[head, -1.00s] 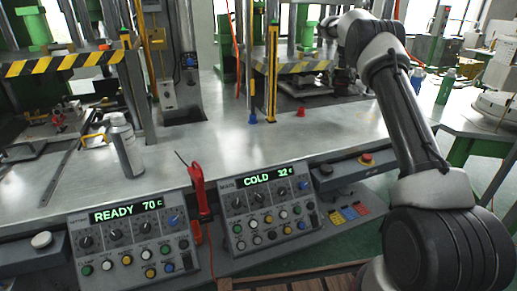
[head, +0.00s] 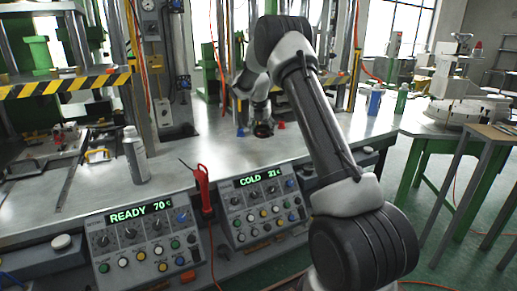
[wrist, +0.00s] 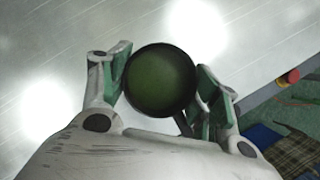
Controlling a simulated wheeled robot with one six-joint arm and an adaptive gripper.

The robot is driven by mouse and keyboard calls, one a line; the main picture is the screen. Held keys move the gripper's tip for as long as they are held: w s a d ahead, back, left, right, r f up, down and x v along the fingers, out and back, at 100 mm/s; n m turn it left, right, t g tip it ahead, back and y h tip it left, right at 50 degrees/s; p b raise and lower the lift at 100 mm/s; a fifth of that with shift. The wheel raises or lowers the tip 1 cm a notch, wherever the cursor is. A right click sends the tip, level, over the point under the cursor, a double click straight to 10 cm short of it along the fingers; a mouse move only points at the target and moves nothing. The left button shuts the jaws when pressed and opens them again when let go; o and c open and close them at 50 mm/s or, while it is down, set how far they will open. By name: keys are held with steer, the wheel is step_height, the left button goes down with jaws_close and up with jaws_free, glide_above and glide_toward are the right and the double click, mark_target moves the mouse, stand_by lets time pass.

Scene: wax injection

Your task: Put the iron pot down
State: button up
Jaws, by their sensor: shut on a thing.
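The iron pot (wrist: 160,82) is a small round dark vessel with a dull green inside, seen from above in the wrist view. My gripper (wrist: 163,92) is shut on it, with one finger on each side and green pads facing the pot. A short dark handle points to the lower right, beside the right finger. In the head view my gripper (head: 262,118) points down with the dark pot (head: 263,130) low over the metal bench top (head: 225,152). I cannot tell whether the pot touches the bench.
A blue piece (head: 240,132) and a red piece (head: 281,125) stand near the pot. Control panels reading READY (head: 140,217) and COLD (head: 263,182) line the bench front. A grey bottle (head: 136,157) stands left. The bench between bottle and pot is largely clear.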

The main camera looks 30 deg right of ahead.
mark_target(264, 149)
step_height(264, 149, down, 7)
steer(key=shift+d+r, duration=0.1)
stand_by(0.4)
steer(key=o, duration=1.1)
steer(key=shift+f, duration=0.2)
